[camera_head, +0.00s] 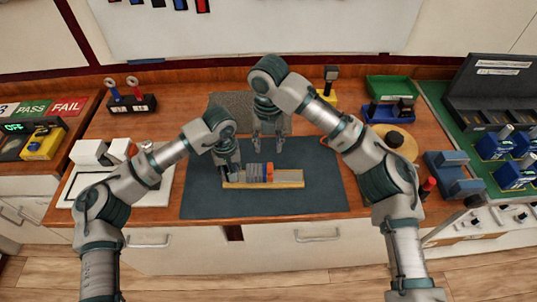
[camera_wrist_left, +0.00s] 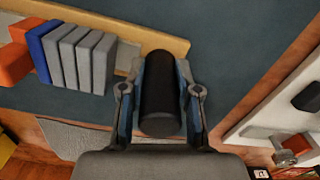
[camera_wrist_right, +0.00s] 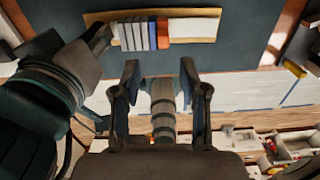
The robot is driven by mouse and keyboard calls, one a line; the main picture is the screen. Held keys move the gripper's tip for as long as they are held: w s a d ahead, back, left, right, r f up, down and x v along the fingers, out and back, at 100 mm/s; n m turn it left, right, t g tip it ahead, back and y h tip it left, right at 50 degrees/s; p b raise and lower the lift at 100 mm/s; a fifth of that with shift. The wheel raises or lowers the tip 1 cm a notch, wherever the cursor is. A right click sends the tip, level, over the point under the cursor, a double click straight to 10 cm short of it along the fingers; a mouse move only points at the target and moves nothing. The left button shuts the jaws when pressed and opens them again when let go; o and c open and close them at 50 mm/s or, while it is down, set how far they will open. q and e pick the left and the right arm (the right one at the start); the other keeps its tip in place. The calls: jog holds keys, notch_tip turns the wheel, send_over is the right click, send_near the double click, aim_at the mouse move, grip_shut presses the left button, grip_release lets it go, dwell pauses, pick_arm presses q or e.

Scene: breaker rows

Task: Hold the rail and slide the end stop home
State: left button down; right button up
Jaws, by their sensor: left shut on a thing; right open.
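A pale wooden rail (camera_head: 290,180) lies across the dark mat and carries several grey blocks (camera_head: 253,171), a thin blue block (camera_wrist_right: 153,33) and an orange end stop (camera_head: 270,172). The end stop sits against the blue block, with bare rail to its right in the head view; it also shows in the right wrist view (camera_wrist_right: 163,32). My left gripper (camera_head: 232,168) is shut on a black cylindrical handle (camera_wrist_left: 160,95) at the rail's left end. My right gripper (camera_head: 268,142) is open and empty, above the mat behind the rail.
The dark mat (camera_head: 210,198) has free room in front of the rail. A grey textured pad (camera_head: 232,102) lies behind. A white tray (camera_head: 160,192) stands at left. Green and blue bins (camera_head: 388,88), a round tan object (camera_head: 398,141) and a blue-grey holder (camera_head: 453,175) stand at right.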

notch_tip(320, 180, up, 3)
jog(key=shift+r, duration=0.1)
dwell(0.5)
pick_arm(q)
jog(key=c, duration=0.7)
grip_release()
jog(key=shift+c, duration=0.2)
jog(key=shift+r, duration=0.1)
notch_tip(320, 180, up, 12)
jog(key=shift+f, duration=0.1)
